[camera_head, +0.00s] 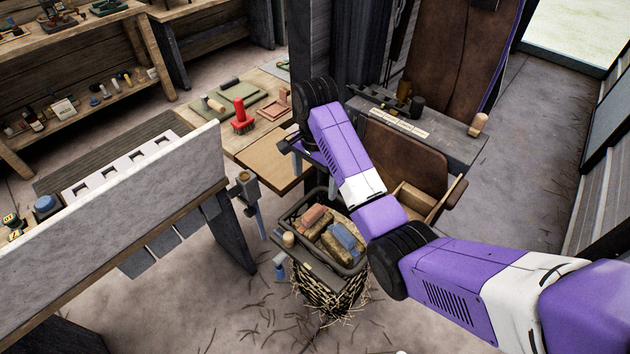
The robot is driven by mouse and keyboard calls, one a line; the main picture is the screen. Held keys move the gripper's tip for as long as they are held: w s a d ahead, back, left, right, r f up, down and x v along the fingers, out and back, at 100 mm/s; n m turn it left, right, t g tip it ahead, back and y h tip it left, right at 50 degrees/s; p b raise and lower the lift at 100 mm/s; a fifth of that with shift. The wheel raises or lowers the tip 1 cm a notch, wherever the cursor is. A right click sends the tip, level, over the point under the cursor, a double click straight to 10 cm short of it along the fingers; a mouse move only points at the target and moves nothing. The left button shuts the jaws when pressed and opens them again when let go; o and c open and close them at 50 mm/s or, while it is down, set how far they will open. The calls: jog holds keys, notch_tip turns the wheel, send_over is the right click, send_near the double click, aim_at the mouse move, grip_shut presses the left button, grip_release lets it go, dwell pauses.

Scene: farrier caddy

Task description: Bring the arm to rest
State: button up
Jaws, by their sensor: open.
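My purple and white arm reaches in from the lower right, bends at a dark joint and runs up to a dark wrist near the top middle. My gripper (296,157) is small in view below the wrist, partly hidden by the forearm. It is open, with nothing seen in it, over or near the edge of the wooden bench. I cannot tell how high it is above the bench.
A dark tray (287,212) with rolled and brick-like items stands on a twiggy basket (325,293) below my forearm. A red tool (242,117) stands on the bench (270,163). A grey board (110,220) rises at left. Floor at right (510,170) is clear.

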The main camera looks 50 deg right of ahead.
dwell(0.7)
jog(key=w+r+n+t+h, duration=0.35)
jog(key=w+n+t, duration=0.25)
jog(key=w+t, duration=0.35)
jog(key=s+a+r+n+t, duration=0.1)
jog(key=s+a+n+t, duration=0.2)
jog(key=s+a, duration=0.4)
jog(key=s+a+r+n+t, duration=0.1)
jog(key=s+a+n+t, duration=0.4)
jog(key=s, duration=0.5)
jog(key=s+a+r+n+g+y, duration=0.1)
jog(key=s+a, duration=0.2)
jog(key=s, duration=0.6)
jog(key=s+a+r+n+y+b, duration=0.1)
jog(key=s+a, duration=0.2)
jog(key=s, duration=0.6)
jog(key=s+a+r+n+g+y, duration=0.1)
jog(key=s+a, duration=0.2)
jog(key=s, duration=0.6)
jog(key=shift+s+n+g+b, duration=0.15)
jog(key=shift+n+g+b, duration=0.15)
jog(key=shift+g+b, duration=0.05)
